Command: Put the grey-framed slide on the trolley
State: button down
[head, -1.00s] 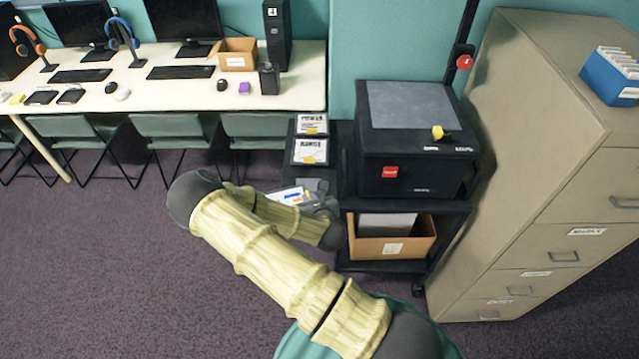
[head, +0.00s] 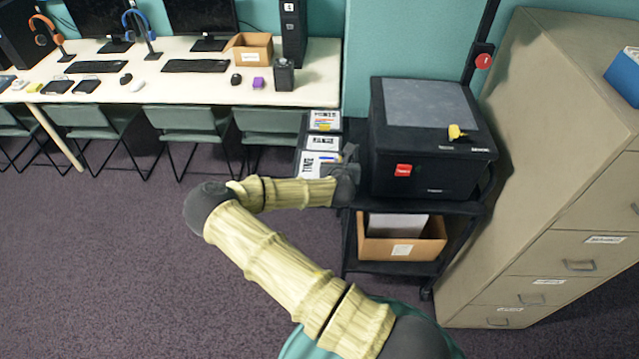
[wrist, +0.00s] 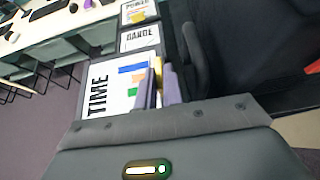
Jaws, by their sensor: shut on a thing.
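The grey-framed slide (head: 314,166), a flat white card reading TIME with coloured bars, also shows in the wrist view (wrist: 112,88). My gripper (head: 343,168) is shut on its right edge; the fingers show in the wrist view (wrist: 166,84). The slide is over the near part of a dark surface left of the projector. I cannot tell whether it touches that surface. The black trolley (head: 363,268) carries the projector on top and a box on its lower shelf. My wrist hides part of the trolley's left side.
Two other slides, POWER (head: 325,120) and one like RANGE (head: 322,143), lie behind the held one. The black projector (head: 425,150) stands close to the right of my gripper. A cardboard box (head: 440,247) is on the lower shelf. A beige filing cabinet (head: 560,190) stands at right.

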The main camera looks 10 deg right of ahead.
notch_tip(320, 180, down, 6)
jog(key=p, duration=0.1)
dwell(0.5)
jog(key=shift+f, duration=0.15)
jog(key=shift+f+p, duration=0.75)
jog(key=shift+f, duration=1.1)
jog(key=c, duration=1.5)
grip_release()
jog(key=shift+s, duration=0.15)
jog(key=b+v, duration=0.2)
jog(key=v, duration=1)
jog(key=shift+b, duration=0.35)
